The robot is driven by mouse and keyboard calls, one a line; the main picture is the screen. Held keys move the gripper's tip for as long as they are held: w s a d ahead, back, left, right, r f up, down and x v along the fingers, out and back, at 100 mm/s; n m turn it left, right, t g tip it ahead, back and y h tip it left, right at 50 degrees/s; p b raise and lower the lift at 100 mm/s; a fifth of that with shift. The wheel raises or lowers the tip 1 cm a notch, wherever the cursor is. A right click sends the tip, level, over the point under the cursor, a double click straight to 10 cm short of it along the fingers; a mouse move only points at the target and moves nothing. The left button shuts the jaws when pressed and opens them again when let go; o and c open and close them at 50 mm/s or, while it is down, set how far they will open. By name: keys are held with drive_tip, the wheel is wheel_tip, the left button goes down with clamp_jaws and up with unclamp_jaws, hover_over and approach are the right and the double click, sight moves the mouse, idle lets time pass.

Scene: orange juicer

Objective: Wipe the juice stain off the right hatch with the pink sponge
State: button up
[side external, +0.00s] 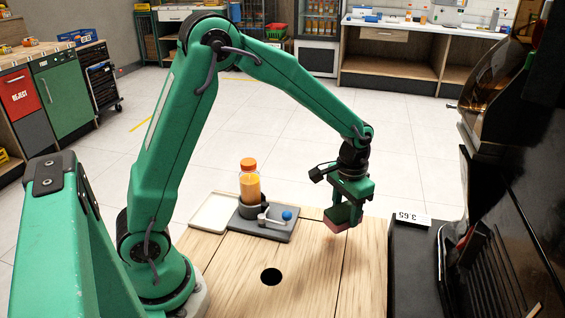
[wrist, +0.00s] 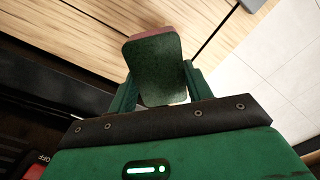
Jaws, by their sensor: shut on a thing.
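My gripper (side external: 348,195) is shut on the pink sponge (side external: 341,221) and points down over the right part of the wooden top. The sponge also shows in the wrist view (wrist: 155,70), between the two green fingers, its dark green face toward the camera and a pink edge at its far end. I cannot tell whether its underside touches the wood. The right hatch (side external: 362,268) is a pale wooden panel right of a dark seam. No juice stain can be made out on it; the sponge and gripper hide part of the surface.
A grey tray (side external: 275,233) holds an orange juice bottle (side external: 249,180) in a dark holder and a blue-ended tool (side external: 287,215). A pale tray (side external: 212,212) lies left of it. A round hole (side external: 271,277) opens in the wood. The dark juicer (side external: 500,220) stands right, beside a price tag (side external: 408,218).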

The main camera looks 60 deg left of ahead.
drive_tip(key=shift+f, duration=3.45)
drive_tip(key=shift+s+a+f, duration=0.4)
drive_tip(key=shift+f, duration=0.05)
drive_tip(key=shift+c, duration=0.3)
drive_tip(key=shift+s+a, duration=1.05)
drive_tip(key=shift+a, duration=0.05)
drive_tip(key=shift+w+d, duration=0.6)
drive_tip(key=shift+d, duration=0.05)
drive_tip(key=shift+w+d, duration=0.5)
drive_tip(key=shift+w+d+r, duration=0.2)
drive_tip(key=shift+r, duration=0.3)
drive_tip(key=shift+w+d+r, duration=0.15)
drive_tip(key=shift+w+r, duration=0.05)
drive_tip(key=shift+r, duration=3.3)
